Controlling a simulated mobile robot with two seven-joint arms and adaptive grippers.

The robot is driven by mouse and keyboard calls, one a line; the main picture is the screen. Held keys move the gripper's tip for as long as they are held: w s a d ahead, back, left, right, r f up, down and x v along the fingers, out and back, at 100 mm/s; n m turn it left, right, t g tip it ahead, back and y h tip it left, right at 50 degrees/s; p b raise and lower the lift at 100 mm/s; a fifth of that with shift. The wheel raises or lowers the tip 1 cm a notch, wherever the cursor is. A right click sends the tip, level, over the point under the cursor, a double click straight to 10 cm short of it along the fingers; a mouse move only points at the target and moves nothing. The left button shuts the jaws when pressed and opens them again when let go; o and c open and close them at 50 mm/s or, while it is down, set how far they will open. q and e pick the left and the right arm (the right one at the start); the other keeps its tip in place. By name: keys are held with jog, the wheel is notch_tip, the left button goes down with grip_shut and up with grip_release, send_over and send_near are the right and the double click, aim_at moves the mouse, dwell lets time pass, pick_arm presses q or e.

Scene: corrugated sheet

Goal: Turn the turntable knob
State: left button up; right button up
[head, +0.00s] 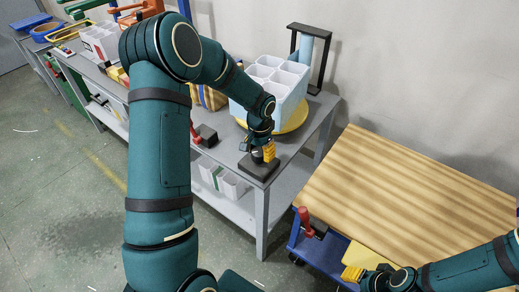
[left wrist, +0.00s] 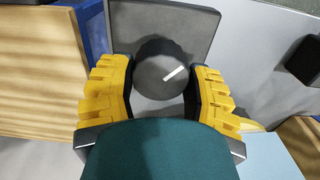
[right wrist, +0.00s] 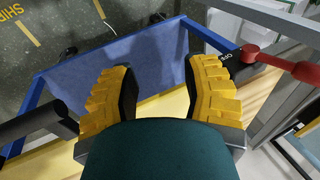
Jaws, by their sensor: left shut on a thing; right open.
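The turntable knob (left wrist: 152,82) is a dark round dial with a white mark pointing to the upper right in the left wrist view. It sits on a dark square control box (head: 259,170) at the front corner of the grey bench. My left gripper (head: 266,154) has its yellow fingers on both sides of the knob and is shut on it. In the head view the gripper mostly hides the knob. The yellow turntable disc (head: 295,120) lies behind, under a pale blue crate (head: 285,103) with white bins. My right gripper (head: 354,274) is open and empty above the blue cart.
A wood-topped blue cart (head: 400,190) stands right of the bench. A red lever (head: 305,220) is on its near corner; it also shows in the right wrist view (right wrist: 285,62). A second red-handled switch (head: 194,130) is left of the knob. A black stand (head: 322,60) rises behind the crate.

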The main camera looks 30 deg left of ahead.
aim_at(260, 151)
pick_arm(q)
jog(key=shift+m, duration=0.8)
jog(key=o, duration=1.2)
jog(key=shift+r, duration=0.1)
notch_tip(260, 151, up, 12)
